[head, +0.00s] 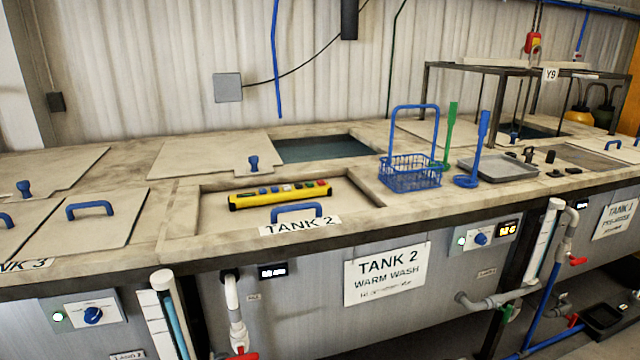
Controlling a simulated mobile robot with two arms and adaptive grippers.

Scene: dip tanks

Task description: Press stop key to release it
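A yellow control pendant (250,203) lies on the Tank 2 lid, behind the lid's blue handle. A row of several coloured keys runs along it, with a red key (321,183) at its right end. Key labels are too small to read, so I cannot tell for sure which is the stop key or whether it is pressed in. A red and yellow device (532,43) hangs at the back right above the metal frame. Neither of my grippers is in view.
The blue lid handle (297,209) stands in front of the pendant. A blue wire basket (411,176) with a tall handle, a green tool (449,130), a blue tool (480,145) and a grey tray (499,167) stand to its right. Open water (322,149) lies behind.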

